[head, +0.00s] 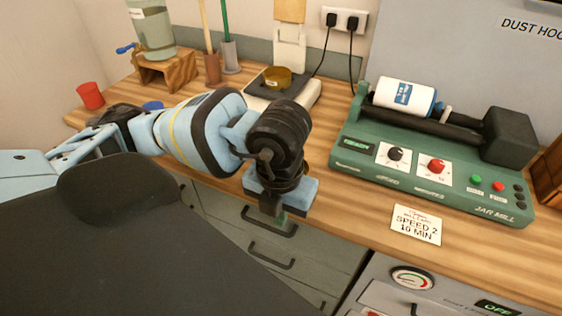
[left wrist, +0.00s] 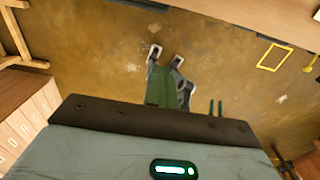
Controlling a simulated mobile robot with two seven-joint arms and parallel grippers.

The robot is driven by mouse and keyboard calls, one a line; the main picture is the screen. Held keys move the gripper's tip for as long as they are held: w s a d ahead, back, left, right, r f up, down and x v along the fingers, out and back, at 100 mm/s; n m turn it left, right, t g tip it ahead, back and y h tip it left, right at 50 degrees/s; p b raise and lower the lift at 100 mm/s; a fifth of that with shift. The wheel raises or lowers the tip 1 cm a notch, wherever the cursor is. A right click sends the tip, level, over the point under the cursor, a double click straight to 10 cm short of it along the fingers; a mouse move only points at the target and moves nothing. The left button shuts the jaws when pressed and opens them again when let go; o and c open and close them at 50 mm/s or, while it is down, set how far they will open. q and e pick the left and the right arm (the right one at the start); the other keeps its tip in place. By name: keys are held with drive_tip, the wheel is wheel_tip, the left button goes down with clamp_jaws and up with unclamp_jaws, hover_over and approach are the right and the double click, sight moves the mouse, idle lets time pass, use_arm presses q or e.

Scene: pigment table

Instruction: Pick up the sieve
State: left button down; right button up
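I cannot clearly make out a sieve. A small round brass-coloured pan (head: 277,78) with a pale label sits on a white scale-like device at the back of the bench, but I cannot tell whether it is the sieve. My left gripper (head: 272,208) points down at the bench's front edge, in front of the drawers and well short of the pan. Nothing shows clearly held in it, and its finger opening cannot be made out. The left wrist view looks down at the brown floor. My right gripper is not in view.
A green jar mill (head: 430,180) with a white jar (head: 404,96) stands at the right. A speed card (head: 416,225) lies at the front edge. A red cup (head: 90,96) and a wooden stand (head: 166,72) are at the left. Drawers (head: 300,255) lie below.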

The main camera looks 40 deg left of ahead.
use_arm(q)
drive_tip(key=c, duration=2.2)
unclamp_jaws()
drive_tip(key=shift+c, duration=2.2)
unclamp_jaws()
drive_tip(key=shift+r, duration=0.1)
